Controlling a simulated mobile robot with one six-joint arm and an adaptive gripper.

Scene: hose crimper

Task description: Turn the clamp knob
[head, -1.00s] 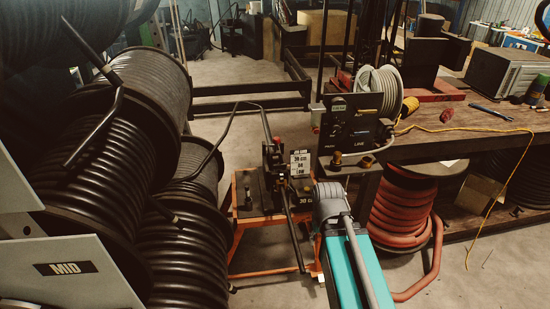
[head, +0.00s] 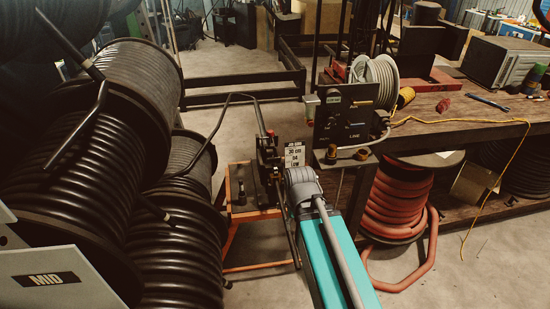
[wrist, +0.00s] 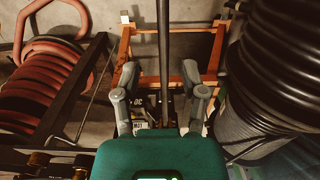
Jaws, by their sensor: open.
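The hose crimper (head: 266,160) is a dark machine on an orange stand (head: 232,236), left of my arm in the head view. A small red part (head: 271,133) shows at its top; I cannot tell if it is the clamp knob. In the wrist view, my gripper (wrist: 160,72) points at the orange stand (wrist: 205,58) with its fingers apart. A long dark bar (wrist: 163,48) runs between the fingers in the picture; nothing appears gripped. The crimper body is mostly hidden by my gripper there.
Large black hose reels (head: 70,180) stand close on the left. A dark control panel (head: 345,118) stands just right of the crimper. A workbench (head: 450,128) and a red hose reel (head: 398,205) are to the right. A small sign (head: 295,155) is beside the crimper.

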